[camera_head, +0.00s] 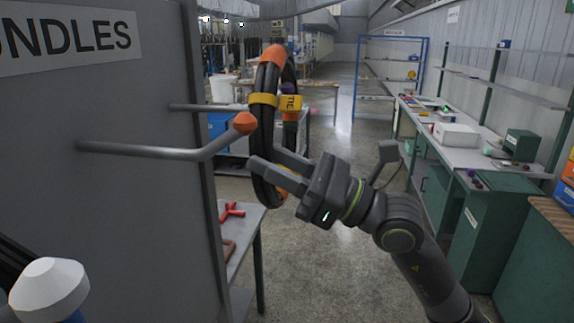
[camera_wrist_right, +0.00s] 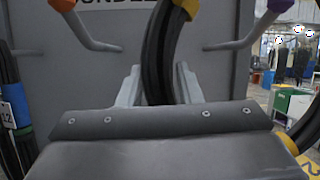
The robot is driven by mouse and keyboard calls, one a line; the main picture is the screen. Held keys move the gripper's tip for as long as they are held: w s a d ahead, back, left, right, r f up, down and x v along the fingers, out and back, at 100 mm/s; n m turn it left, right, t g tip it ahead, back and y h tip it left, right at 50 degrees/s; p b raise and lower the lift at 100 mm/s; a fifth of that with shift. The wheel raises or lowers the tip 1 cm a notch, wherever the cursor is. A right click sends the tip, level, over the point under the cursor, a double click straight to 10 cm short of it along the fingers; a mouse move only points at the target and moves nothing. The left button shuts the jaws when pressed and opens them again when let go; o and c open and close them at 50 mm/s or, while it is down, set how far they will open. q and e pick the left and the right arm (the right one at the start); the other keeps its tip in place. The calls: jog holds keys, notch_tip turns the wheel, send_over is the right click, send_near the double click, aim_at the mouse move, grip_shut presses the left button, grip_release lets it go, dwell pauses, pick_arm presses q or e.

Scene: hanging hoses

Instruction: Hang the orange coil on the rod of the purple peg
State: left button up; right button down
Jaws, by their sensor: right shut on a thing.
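My left gripper is not in view.
An orange-tipped peg (camera_head: 150,150) juts from the grey panel (camera_head: 100,220) nearer me, close to the coil. A white-tipped peg (camera_head: 48,285) is lower left. Another hose bundle (camera_wrist_right: 12,95) hangs left in the wrist view. A table with red items (camera_head: 231,211) stands below.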

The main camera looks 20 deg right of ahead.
jog(key=w+a+f+b, duration=0.3)
jog(key=a+f+b, duration=0.1)
jog(key=a+b, duration=0.1)
jog(key=shift+w+f, duration=0.15)
jog(key=shift+f, duration=0.05)
dwell(0.7)
jog(key=shift+a, duration=0.1)
jog(key=c, duration=0.9)
grip_release()
jog(key=shift+f, duration=0.15)
